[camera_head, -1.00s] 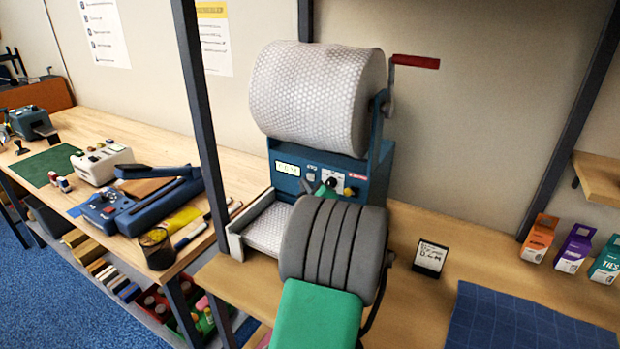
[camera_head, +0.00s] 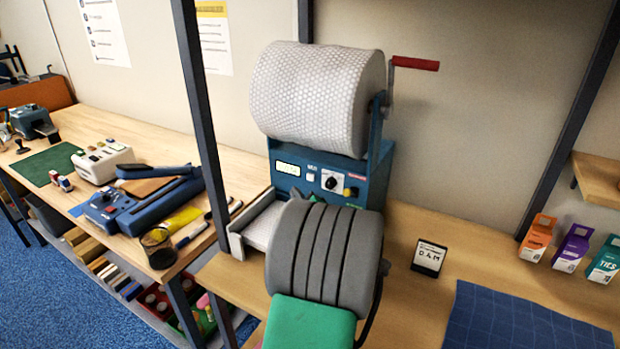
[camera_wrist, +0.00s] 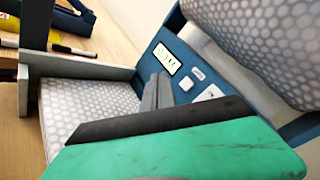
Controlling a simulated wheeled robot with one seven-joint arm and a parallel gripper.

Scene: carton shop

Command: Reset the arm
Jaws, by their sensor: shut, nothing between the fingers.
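My arm, with a grey ribbed wrist and a green link, reaches up from the bottom middle of the head view and hides most of my gripper there. In the wrist view my gripper (camera_wrist: 158,92) is shut and empty, with its fingertips in front of the blue panel of the bubble-wrap dispenser. The dispenser (camera_head: 375,190) stands on the wooden bench with a big roll of bubble wrap (camera_head: 308,95) on top and a red-handled crank (camera_head: 415,63) at its right. A sheet of bubble wrap lies in its tray (camera_head: 238,245), partly hidden by my arm.
A small sign (camera_head: 428,257) and a blue cutting mat (camera_head: 520,325) lie on the bench to the right. Small cartons (camera_head: 572,248) stand at the far right. Dark upright posts (camera_head: 203,130) frame the bench. Another worktable (camera_head: 120,125) with tools is at left.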

